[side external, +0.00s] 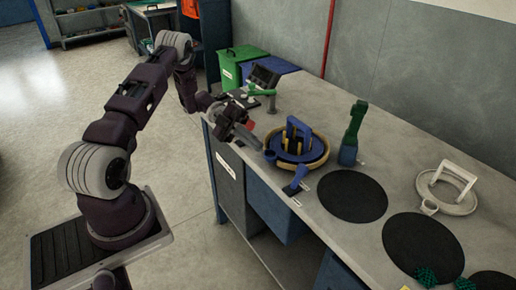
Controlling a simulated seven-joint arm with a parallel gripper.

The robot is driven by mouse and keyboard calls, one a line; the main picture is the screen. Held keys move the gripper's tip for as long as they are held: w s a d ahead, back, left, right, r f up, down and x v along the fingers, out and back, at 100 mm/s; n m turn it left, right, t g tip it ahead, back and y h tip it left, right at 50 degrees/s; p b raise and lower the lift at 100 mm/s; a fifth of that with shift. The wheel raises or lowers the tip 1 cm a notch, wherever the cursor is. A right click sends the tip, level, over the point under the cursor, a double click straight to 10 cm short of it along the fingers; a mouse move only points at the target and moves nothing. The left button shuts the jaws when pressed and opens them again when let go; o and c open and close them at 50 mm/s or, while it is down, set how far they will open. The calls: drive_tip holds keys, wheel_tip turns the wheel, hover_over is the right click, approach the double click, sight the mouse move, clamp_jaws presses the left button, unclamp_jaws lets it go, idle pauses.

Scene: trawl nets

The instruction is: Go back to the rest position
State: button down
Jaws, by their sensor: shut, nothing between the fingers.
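My gripper (254,142) is shut and empty. It hangs over the near left part of the workbench (315,108), just left of a round tan tray (322,160) with a blue piece (299,129) standing in it. The arm reaches from its base at the left towards the bench, its elbow bent. The fingertips are small and partly dark here. I cannot tell their exact height above the bench.
A green-and-blue tool (353,135) stands upright behind. Green and blue bins stand behind the bench's left end. Open floor lies left.

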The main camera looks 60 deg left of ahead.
drive_tip(key=s+d+r+m+g+y, duration=0.2)
drive_tip(key=s+d+r+m+y, duration=0.15)
drive_tip(key=d+r+m, duration=0.5)
drive_tip(key=s+d+r+m+g+y, duration=0.35)
drive_tip(key=r+m, duration=0.25)
drive_tip(key=m, duration=0.5)
drive_tip(key=s+d+r+m+t+y, duration=0.1)
drive_tip(key=s+m+t+y, duration=0.3)
drive_tip(key=m, duration=0.9)
drive_tip(key=s+d+r+m+t+y, duration=0.1)
drive_tip(key=s+r+m+t+y, duration=0.3)
drive_tip(key=s+m, duration=0.7)
drive_tip(key=shift+r+m+y, duration=0.35)
drive_tip(key=shift+m+y, duration=0.15)
drive_tip(key=shift+m, duration=0.35)
